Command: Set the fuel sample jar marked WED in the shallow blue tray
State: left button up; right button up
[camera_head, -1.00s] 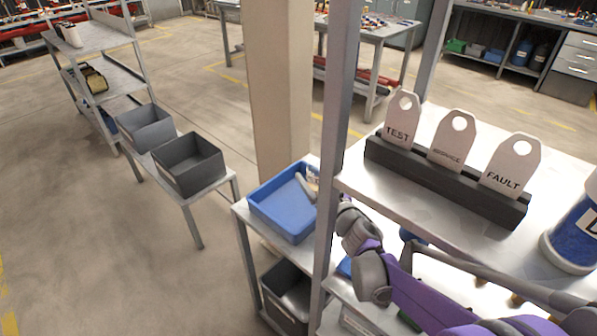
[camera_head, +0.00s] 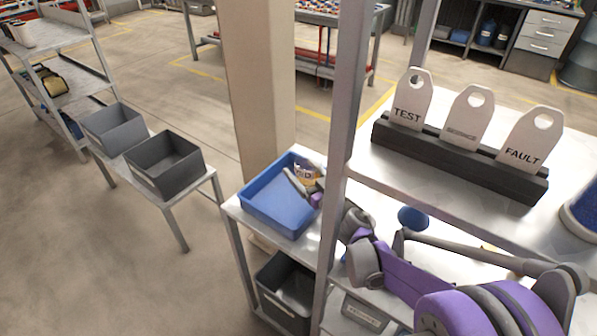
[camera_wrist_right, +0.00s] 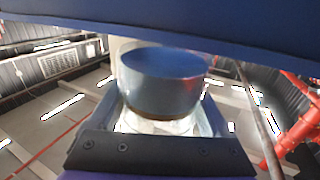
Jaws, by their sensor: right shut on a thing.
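The shallow blue tray (camera_head: 268,213) sits on a metal table left of the grey post. My right arm reaches behind the post, and my right gripper (camera_head: 305,184) is over the tray's right side. It is shut on a small jar (camera_head: 308,171) with a pale label and amber colour. In the right wrist view, the jar's blue-grey lid (camera_wrist_right: 163,78) and clear glass body show between the fingers of the gripper (camera_wrist_right: 155,128). The word on the label is not readable. I cannot tell whether the jar touches the tray floor. My left gripper is not in view.
The grey post (camera_head: 341,140) stands close beside my right arm. Grey bins (camera_head: 163,165) stand left of the tray. The tray's left part is empty.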

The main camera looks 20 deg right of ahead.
aim_at(308, 175)
jog(key=shift+s+d, duration=0.1)
jog(key=shift+d, duration=0.1)
jog(key=shift+f+b, duration=0.5)
jog(key=shift+f, duration=0.1)
jog(key=o, duration=1.5)
jog(key=shift+r, duration=0.15)
jog(key=shift+r+p, duration=0.75)
jog(key=shift+r, duration=0.05)
jog(key=v, duration=0.7)
jog(key=shift+s+f, duration=0.25)
